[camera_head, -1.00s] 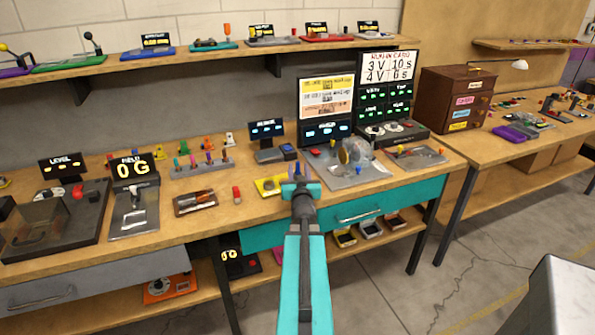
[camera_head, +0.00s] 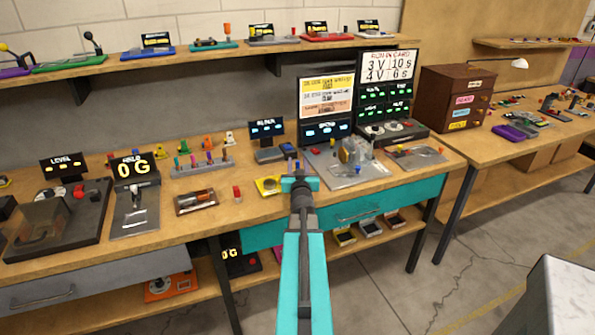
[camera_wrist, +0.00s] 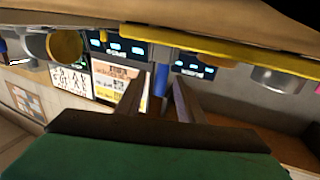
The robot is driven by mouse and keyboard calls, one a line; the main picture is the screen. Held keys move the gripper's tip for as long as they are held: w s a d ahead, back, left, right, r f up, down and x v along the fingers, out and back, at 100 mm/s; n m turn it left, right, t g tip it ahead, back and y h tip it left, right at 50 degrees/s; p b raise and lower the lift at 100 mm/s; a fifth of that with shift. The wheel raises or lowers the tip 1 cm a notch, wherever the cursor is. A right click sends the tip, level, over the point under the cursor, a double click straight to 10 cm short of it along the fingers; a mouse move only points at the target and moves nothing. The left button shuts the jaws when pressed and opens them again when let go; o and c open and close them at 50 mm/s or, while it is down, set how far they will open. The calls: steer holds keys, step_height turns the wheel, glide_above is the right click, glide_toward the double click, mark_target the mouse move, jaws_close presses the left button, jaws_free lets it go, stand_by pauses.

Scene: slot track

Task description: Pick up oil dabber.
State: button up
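My gripper (camera_head: 294,171) is over the front of the bench, near the yellow tray. In the wrist view my gripper (camera_wrist: 159,92) has its two dark fingers apart. A slim blue upright thing (camera_wrist: 160,78) shows in the gap between them, with space visible on both sides. It may be the oil dabber, but I cannot confirm that. In the head view a small bluish piece (camera_head: 291,163) shows at the fingertips, too small to tell from the fingers.
The yellow tray (camera_head: 268,186) lies just left of my gripper. A grey plate with a round-disc device (camera_head: 352,152) stands to the right. A peg rack (camera_head: 203,167) and a small display (camera_head: 267,130) stand behind and left.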

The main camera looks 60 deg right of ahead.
mark_target(298, 161)
jaws_close()
steer(key=shift+r, duration=0.15)
steer(key=shift+r+p, duration=1.65)
steer(key=shift+r, duration=3.25)
